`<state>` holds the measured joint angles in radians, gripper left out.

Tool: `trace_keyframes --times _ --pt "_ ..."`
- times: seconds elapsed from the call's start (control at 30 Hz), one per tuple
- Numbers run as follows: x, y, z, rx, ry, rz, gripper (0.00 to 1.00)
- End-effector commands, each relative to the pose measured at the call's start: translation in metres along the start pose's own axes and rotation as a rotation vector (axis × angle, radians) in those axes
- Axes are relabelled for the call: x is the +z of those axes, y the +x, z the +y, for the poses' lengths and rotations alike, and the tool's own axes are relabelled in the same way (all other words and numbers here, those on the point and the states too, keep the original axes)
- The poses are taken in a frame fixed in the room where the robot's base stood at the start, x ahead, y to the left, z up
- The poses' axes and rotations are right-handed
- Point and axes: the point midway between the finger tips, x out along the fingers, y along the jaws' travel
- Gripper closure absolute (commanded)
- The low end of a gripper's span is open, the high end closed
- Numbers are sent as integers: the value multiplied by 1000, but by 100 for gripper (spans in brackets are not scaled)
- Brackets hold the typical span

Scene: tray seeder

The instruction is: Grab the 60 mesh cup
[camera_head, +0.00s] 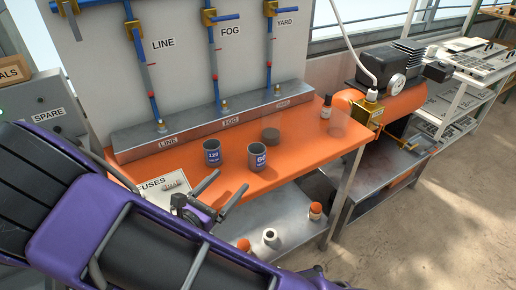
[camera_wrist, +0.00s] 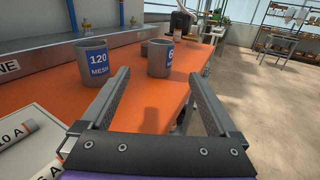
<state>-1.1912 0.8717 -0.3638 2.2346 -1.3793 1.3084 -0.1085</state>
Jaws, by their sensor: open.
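The 60 mesh cup (camera_head: 257,157) is a grey cup with a blue label, standing upright on the orange bench top. In the wrist view the cup (camera_wrist: 161,60) is ahead, between the fingertips in the picture, its label partly visible as "6". A similar 120 mesh cup (camera_head: 212,152) stands to its left; it also shows in the wrist view (camera_wrist: 97,62). My gripper (camera_head: 233,180) is open and empty, at the bench's near edge, short of both cups. In the wrist view my gripper's fingers (camera_wrist: 159,74) are spread wide, with nothing between them.
A low grey disc-like piece (camera_head: 270,134) sits behind the cups. The metal manifold (camera_head: 225,118) with LINE, FOG and YARD pipes runs along the back. A fuse tray (camera_head: 160,187) lies left of my gripper.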

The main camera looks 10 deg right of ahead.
Motion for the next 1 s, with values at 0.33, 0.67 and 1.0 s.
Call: trace_keyframes --times 0.33,0.67,1.0 --pt "-1 67 -4 -5 -11 -5 5" --pt "0 117 -3 -2 -9 -4 5" --pt "6 154 -3 -3 -9 -5 5"
